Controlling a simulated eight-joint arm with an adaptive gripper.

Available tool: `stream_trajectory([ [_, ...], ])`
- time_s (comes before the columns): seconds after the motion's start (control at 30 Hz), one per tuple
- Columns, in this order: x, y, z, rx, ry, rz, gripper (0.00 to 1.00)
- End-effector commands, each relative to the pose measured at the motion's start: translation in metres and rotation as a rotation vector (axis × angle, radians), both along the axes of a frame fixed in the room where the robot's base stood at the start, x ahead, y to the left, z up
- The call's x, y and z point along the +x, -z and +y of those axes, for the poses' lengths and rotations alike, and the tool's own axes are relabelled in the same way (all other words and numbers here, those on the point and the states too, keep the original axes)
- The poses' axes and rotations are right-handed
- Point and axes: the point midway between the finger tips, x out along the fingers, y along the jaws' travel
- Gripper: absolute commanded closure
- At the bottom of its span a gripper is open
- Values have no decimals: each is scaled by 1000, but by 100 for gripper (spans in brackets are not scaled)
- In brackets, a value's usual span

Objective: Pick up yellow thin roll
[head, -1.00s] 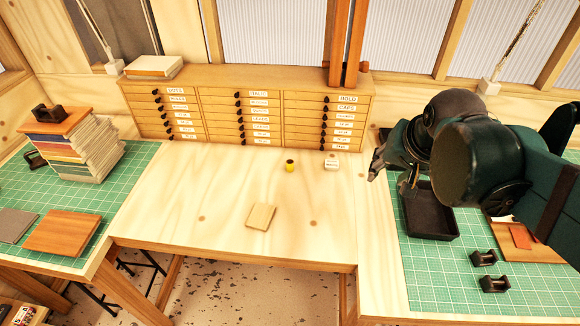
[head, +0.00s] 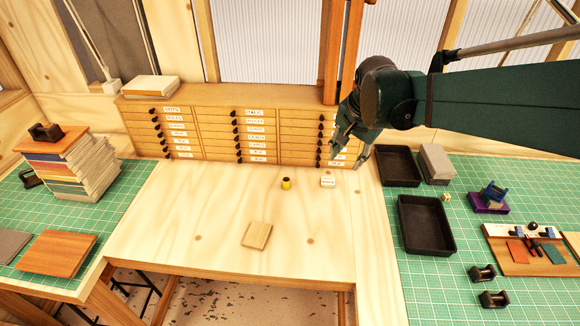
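A small yellow roll (head: 286,184) with a dark top stands upright on the bare wooden table, left of a small white labelled block (head: 328,181). My gripper (head: 347,163) is up and to the right of the roll, above the back right of the table in front of the drawer cabinet. Its fingers point down and are spread apart, with nothing between them. The gripper is apart from the roll.
A wooden drawer cabinet (head: 220,98) stands along the back of the table. A flat wooden block (head: 257,236) lies near the front. Black trays (head: 426,226) sit on the green mat at right. A stack of books (head: 75,166) stands at left. The table around the roll is mostly clear.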

Motion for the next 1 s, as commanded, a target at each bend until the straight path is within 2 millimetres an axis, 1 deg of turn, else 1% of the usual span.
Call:
stream_trajectory([
  [0.03,9,3,5,4,14,9,63],
  [0.1,19,8,12,12,38,24,63],
  [0.37,57,30,39,34,127,76,63],
  [0.57,84,51,61,47,196,114,63],
  [0.87,122,89,96,59,301,170,63],
  [1.0,137,109,111,62,352,196,63],
])
